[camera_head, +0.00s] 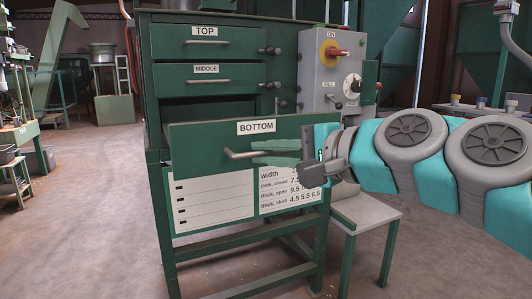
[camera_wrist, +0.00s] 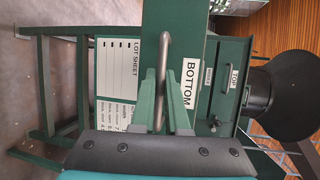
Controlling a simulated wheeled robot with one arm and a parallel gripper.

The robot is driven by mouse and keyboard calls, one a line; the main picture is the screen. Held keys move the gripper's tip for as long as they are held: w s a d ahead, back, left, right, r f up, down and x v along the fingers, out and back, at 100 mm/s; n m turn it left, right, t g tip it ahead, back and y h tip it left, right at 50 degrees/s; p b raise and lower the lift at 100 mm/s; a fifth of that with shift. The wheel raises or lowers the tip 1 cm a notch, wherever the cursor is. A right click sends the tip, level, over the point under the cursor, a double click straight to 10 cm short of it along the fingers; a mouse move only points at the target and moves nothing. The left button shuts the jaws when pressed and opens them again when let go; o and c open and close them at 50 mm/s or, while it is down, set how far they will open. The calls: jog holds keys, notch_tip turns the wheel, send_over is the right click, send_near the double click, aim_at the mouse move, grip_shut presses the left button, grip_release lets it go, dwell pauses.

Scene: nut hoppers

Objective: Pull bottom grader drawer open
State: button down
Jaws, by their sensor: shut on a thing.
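The green bottom drawer (camera_head: 200,137), labelled BOTTOM, stands out from the cabinet (camera_head: 160,195), and a dark gap shows above its front. Its metal bar handle (camera_head: 236,155) runs across the drawer front. My gripper (camera_head: 268,152) comes from the right and its green fingers are at the handle, hiding its right part. In the wrist view the handle (camera_wrist: 164,45) passes between my two fingers, and my gripper (camera_wrist: 161,85) is shut on it.
The top drawer (camera_head: 215,47) and middle drawer (camera_head: 175,76) above are shut. A grey control box (camera_head: 325,65) with a red knob is at the right. A paper sheet (camera_head: 213,200) hangs below the drawer. A small table (camera_head: 365,212) stands at lower right. Floor at left is clear.

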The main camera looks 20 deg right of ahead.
jog(key=c, duration=0.9)
grip_release()
jog(key=shift+d, duration=0.1)
jog(key=v, duration=0.7)
jog(key=shift+s+d+r+b, duration=0.1)
jog(key=shift+s+b, duration=0.2)
jog(key=shift+b, duration=0.05)
